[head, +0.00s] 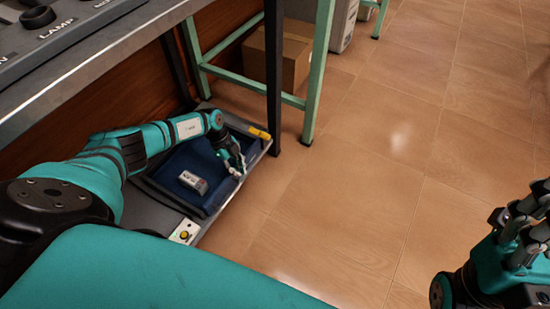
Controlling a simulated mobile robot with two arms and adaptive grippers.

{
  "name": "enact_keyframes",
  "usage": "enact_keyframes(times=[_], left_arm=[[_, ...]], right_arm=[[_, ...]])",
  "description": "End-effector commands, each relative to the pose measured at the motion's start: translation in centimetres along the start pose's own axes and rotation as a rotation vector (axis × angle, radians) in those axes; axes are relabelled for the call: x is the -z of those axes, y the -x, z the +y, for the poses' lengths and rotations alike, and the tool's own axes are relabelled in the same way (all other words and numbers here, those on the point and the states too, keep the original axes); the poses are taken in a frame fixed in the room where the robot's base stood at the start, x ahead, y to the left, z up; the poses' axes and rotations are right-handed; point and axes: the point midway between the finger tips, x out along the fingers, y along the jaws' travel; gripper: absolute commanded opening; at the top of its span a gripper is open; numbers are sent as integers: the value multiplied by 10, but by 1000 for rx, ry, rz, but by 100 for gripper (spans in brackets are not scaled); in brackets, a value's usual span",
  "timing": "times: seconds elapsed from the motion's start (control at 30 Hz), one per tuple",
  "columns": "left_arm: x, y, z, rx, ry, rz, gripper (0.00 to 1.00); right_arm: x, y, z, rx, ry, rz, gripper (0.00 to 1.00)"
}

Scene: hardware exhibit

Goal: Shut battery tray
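The battery tray (222,208) is a dark grey drawer with a blue-lined inside, standing out low under the bench. A small grey block with a label (193,182) lies in it. The tray has a yellow piece (260,134) at its far right corner and a yellow button on a pale plate (185,232) at its near corner. My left gripper (235,168) reaches down at the tray's right-hand edge; whether it touches is unclear, and its finger opening cannot be made out. My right gripper (518,222) is at the right picture edge, partly cut off, away from the tray.
The bench (110,60) with a control panel (45,40) overhangs the tray. A dark leg (274,75) and a green frame (318,70) stand beyond it. A cardboard box (275,58) sits behind the frame. The tiled floor (370,190) right of the tray is clear.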

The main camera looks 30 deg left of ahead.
Motion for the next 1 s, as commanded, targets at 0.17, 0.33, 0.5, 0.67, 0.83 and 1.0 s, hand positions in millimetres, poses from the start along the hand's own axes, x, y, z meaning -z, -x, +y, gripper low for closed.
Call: enact_keyframes(times=[0.17, 0.33, 0.5, 0.67, 0.83, 1.0], left_arm=[[-7, 39, -2, 9, 3, -13, 0], [-4, 75, -1, 6, 1, -8, 0], [-2, 100, -1, 4, 1, -4, 0], [-1, 112, -1, 2, 0, -2, 0], [0, 113, -1, 1, 0, -1, 0], [20, 103, 0, -2, -35, 44, 0]], right_arm=[[0, -1, 0, 2, -1, 0, 45], [1, -1, -1, 3, -1, 0, 45], [1, 0, -1, 4, -1, 0, 45], [1, -1, -1, 4, -1, 0, 45], [1, -1, -1, 4, -1, 0, 45], [1, -1, -1, 4, -1, 0, 45]])
